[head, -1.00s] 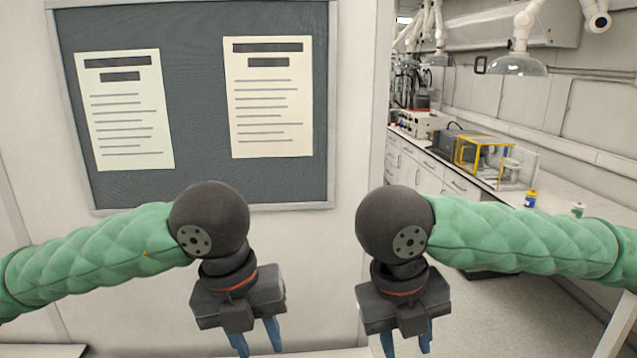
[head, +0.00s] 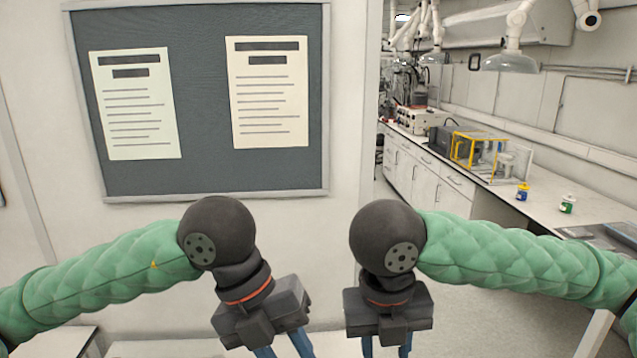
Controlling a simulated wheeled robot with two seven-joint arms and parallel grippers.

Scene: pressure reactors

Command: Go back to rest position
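My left gripper (head: 284,345) hangs at the lower middle, its blue fingers pointing down and spread apart. My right gripper (head: 387,346) hangs beside it to the right, its blue fingers also pointing down with a gap between them. The fingertips of both run past the bottom edge of the picture. I see nothing held in the visible part of either gripper. Both arms are in green quilted sleeves and bend inward in front of me.
A dark notice board (head: 202,178) with two papers hangs on the wall ahead. At right a long lab bench (head: 432,182) carries a yellow-framed box (head: 463,149), a blue jar (head: 523,192) and a green jar (head: 567,204). Light surfaces show at lower left. Floor is open at right.

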